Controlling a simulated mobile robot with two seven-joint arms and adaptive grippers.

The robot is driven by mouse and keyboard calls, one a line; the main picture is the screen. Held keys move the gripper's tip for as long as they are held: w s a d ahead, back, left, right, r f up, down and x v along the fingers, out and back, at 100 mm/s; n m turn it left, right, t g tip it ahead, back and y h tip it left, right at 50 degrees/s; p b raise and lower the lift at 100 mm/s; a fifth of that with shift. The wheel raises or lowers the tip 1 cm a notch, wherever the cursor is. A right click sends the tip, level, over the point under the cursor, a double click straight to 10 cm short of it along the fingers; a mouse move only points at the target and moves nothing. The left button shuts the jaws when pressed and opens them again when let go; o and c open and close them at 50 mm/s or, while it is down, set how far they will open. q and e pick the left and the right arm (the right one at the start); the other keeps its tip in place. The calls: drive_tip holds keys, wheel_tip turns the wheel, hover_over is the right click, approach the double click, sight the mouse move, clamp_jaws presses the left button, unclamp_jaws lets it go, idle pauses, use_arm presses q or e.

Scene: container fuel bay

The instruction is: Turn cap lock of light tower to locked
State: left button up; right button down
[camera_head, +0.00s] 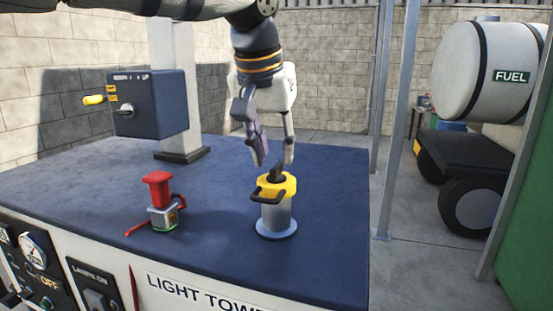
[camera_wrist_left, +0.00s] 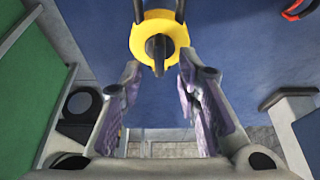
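The light tower's cap (camera_head: 276,187) is yellow with a black handle loop and a black raised lock tab (camera_head: 277,172). It sits on a grey metal filler neck (camera_head: 277,217) on the blue top of the light tower (camera_head: 230,255). In the left wrist view the yellow cap (camera_wrist_left: 144,40) and black tab (camera_wrist_left: 157,50) show just beyond the fingertips. My left gripper (camera_head: 273,163) is above and just behind the cap, pointing down, with its fingers apart. In the left wrist view the gripper (camera_wrist_left: 157,80) is open with nothing between its purple pads. My right gripper is not in view.
A red valve-like fitting (camera_head: 160,190) with a red lever stands left of the cap. A dark control box (camera_head: 148,103) with a yellow knob is at the back left. Grey posts (camera_head: 396,120) stand to the right, before a fuel tank (camera_head: 485,70).

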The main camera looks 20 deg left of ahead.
sight(277, 172)
use_arm(q)
drive_tip(key=shift+x, duration=1.35)
clamp_jaws()
